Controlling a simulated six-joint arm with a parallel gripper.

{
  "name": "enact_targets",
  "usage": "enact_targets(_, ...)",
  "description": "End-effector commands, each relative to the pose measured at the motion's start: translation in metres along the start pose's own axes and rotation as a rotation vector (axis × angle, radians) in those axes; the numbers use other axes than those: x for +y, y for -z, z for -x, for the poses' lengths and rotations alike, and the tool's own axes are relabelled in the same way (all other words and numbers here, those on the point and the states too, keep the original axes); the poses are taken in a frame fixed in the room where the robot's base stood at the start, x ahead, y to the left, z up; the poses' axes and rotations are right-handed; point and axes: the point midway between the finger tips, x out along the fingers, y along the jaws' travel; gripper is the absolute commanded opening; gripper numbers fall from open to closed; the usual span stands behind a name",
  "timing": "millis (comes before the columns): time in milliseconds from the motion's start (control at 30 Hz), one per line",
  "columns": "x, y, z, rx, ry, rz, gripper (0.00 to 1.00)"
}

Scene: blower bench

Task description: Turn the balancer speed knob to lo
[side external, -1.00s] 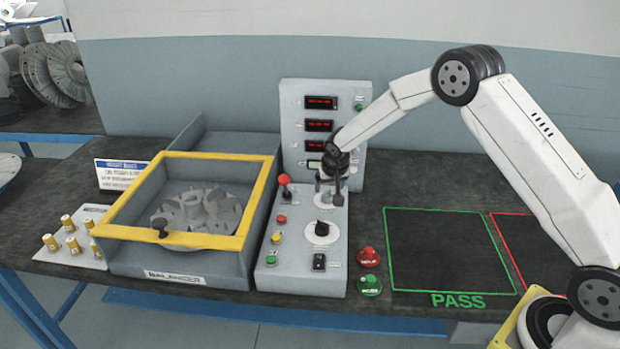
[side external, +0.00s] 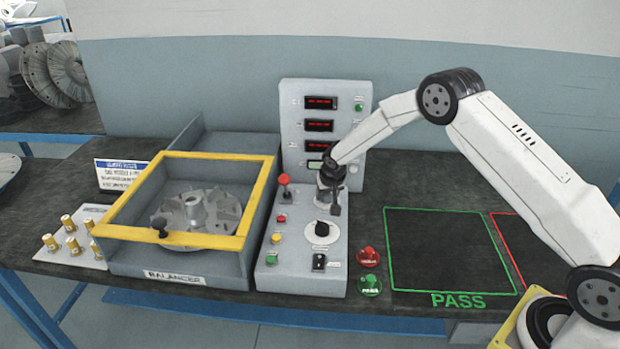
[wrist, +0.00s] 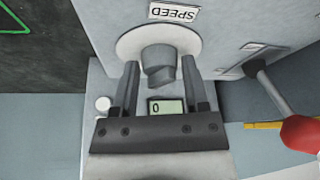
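The speed knob (wrist: 158,68) is a dark grey knob on a round white dial, beside the SPEED label (wrist: 174,12) in the wrist view. My gripper (wrist: 160,72) is open, with one finger on each side of the knob. The gaps are narrow, and I cannot tell whether either finger touches it. In the side view my gripper (side external: 328,207) is low over the upper part of the grey control panel (side external: 285,285) and mostly hides this knob. The lo mark and the knob's pointer cannot be read.
A second black knob (side external: 322,229) on a white dial sits nearer the panel's front. A red-ball lever (side external: 284,180) stands left of my gripper. A small display (wrist: 167,107) reads 0. The yellow-framed balancer box (side external: 105,205) is left; the green-outlined PASS area (side external: 450,250) is clear.

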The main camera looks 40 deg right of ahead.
Motion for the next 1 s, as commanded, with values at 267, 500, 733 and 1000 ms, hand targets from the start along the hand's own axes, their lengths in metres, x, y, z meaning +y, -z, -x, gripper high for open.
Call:
enact_targets(267,-0.0001,0.0,0.0002,0.0,0.0,0.0,0.0)
enact_targets(500,0.0,0.0001,0.0003,0.0,0.006,0.012,0.0)
enact_targets(733,0.0007,0.0003,0.0003,-0.001,0.024,0.055,0.0)
enact_targets(1000,0.0014,0.0005,0.0002,0.0,0.063,0.15,0.0)
